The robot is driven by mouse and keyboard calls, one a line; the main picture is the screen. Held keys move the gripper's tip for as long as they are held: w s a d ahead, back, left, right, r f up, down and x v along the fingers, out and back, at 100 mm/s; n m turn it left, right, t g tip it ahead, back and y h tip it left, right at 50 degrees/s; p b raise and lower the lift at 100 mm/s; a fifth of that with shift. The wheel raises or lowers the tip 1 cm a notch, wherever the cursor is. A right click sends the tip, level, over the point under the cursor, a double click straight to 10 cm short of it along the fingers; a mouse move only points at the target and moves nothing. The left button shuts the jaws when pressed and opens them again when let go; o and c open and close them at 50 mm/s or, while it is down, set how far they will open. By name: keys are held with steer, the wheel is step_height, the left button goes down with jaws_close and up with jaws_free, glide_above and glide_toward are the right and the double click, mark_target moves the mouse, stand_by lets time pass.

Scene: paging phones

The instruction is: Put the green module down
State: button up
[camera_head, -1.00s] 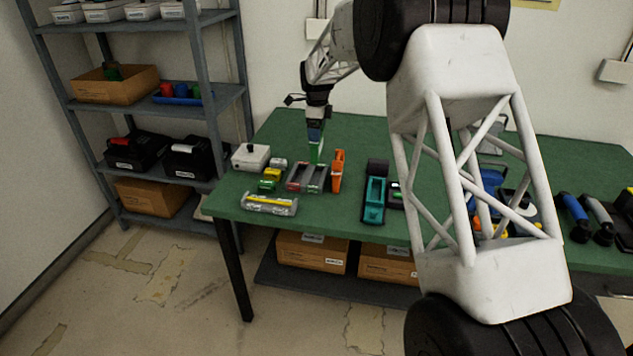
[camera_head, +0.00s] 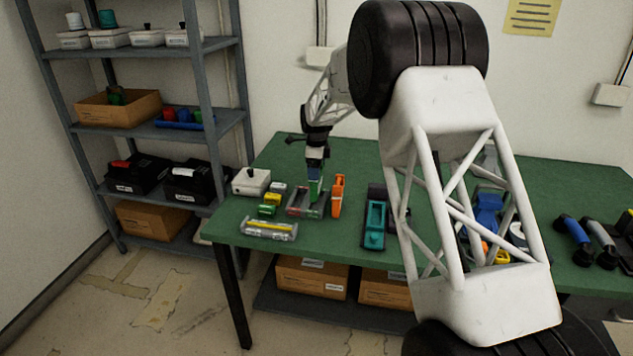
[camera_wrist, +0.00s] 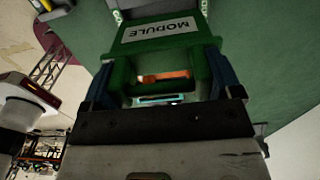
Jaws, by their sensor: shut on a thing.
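My gripper (camera_head: 316,170) is shut on a green module (camera_head: 315,190) and points down over the table. In the wrist view the green module (camera_wrist: 160,50) fills the space between the blue fingers of my gripper (camera_wrist: 163,85), and its white label reads MODULE. In the head view the module's lower end overlaps the grey rack with a red part (camera_head: 296,210). I cannot tell whether it touches the rack or is inside a slot.
Close by are an orange tool (camera_head: 338,196), a yellow block (camera_head: 278,188), a small green block (camera_head: 267,210), a grey holder with a yellow strip (camera_head: 268,229) and a white box (camera_head: 250,182). A teal device (camera_head: 375,225) stands further right. The green table (camera_head: 345,155) is clear behind.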

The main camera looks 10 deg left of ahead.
stand_by(0.3)
steer(key=shift+f, duration=2.5)
steer(key=o, duration=1.2)
steer(key=shift+f, duration=0.15)
step_height(320, 180, up, 12)
steer(key=shift+r, duration=0.15)
